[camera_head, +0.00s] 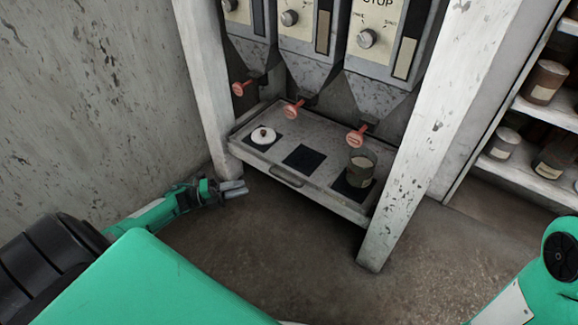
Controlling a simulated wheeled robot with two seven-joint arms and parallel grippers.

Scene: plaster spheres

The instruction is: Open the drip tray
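The drip tray (323,172) is a grey, worn drawer-like shelf under the dispensers, with a bar handle (286,178) on its front face. It looks pushed in between the two white posts. My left gripper (242,188) is low at the left, in front of the left post's foot and left of the handle, apart from it. Its two grey fingers show a small gap and hold nothing. My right gripper is out of view; only part of my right arm shows at the lower right.
Red valve handles (293,110) hang above. A right post (420,130) and shelves of jars (545,83) stand at right. Floor in front is clear.

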